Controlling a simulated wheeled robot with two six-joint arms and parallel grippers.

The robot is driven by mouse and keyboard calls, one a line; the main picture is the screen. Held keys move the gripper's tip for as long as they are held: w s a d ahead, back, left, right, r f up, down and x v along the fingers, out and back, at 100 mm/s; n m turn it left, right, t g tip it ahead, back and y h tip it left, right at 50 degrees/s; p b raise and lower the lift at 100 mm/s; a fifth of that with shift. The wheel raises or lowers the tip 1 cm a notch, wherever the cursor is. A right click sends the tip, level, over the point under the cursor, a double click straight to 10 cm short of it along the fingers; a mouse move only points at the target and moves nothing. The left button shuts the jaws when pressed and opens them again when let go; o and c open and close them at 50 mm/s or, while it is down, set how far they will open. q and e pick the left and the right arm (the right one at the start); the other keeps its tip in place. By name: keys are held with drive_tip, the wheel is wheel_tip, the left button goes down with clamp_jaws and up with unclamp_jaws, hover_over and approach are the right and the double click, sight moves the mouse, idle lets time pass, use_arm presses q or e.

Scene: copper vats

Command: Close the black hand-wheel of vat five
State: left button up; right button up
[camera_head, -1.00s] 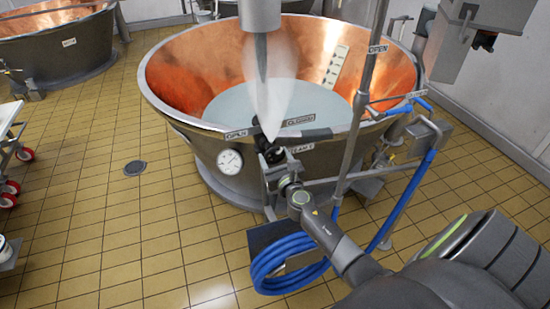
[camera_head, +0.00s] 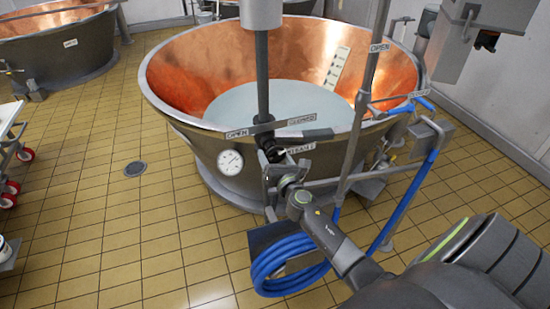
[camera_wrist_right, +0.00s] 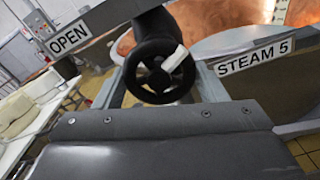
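The black hand-wheel (camera_wrist_right: 160,68) is in the middle of the right wrist view, with a white mark on its upper right rim. A "STEAM 5" label (camera_wrist_right: 254,55) is to its right and an "OPEN" label (camera_wrist_right: 69,37) to its upper left. In the head view the wheel (camera_head: 272,150) is small, at the front of the copper vat (camera_head: 190,80), partly hidden by my gripper. My right gripper (camera_head: 277,170) has one finger on each side of the wheel, seemingly touching its rim. No steam shows at the vertical pipe (camera_head: 262,75). My left gripper is out of view.
A round gauge (camera_head: 230,162) is left of the wheel. An upright pipe (camera_head: 357,130) and coiled blue hose (camera_head: 285,265) are close to my right arm. The tiled floor at left is clear around a drain (camera_head: 135,168).

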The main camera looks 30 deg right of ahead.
drive_tip(key=o, duration=0.3)
drive_tip(key=v, duration=1.7)
drive_tip(key=shift+s+b, duration=0.25)
drive_tip(key=shift+b, duration=0.15)
drive_tip(key=shift+d, duration=0.1)
drive_tip(key=s+f+m+g+y, duration=0.1)
drive_tip(key=s+f+m+g, duration=0.3)
drive_tip(key=f, duration=0.7)
drive_tip(key=s+f+m+g, duration=0.25)
drive_tip(key=f+m, duration=0.35)
drive_tip(key=f, duration=0.4)
drive_tip(key=s+f+m+g+y, duration=0.15)
drive_tip(key=s+f+m, duration=0.35)
drive_tip(key=f, duration=0.6)
drive_tip(key=s+a+f+m+g, duration=0.1)
drive_tip(key=s+f+m+g, duration=0.1)
drive_tip(key=s+f+m, duration=0.3)
drive_tip(key=s+a+f+m+g, duration=0.1)
drive_tip(key=s+f+m+g, duration=0.2)
drive_tip(key=s, duration=0.8)
drive_tip(key=s+f+m+g, duration=0.3)
drive_tip(key=s+f+m, duration=0.4)
drive_tip(key=s, duration=0.1)
drive_tip(key=shift+s+a+f+y, duration=0.2)
drive_tip(key=shift+s+a+y, duration=0.1)
drive_tip(key=shift+a+y, duration=0.15)
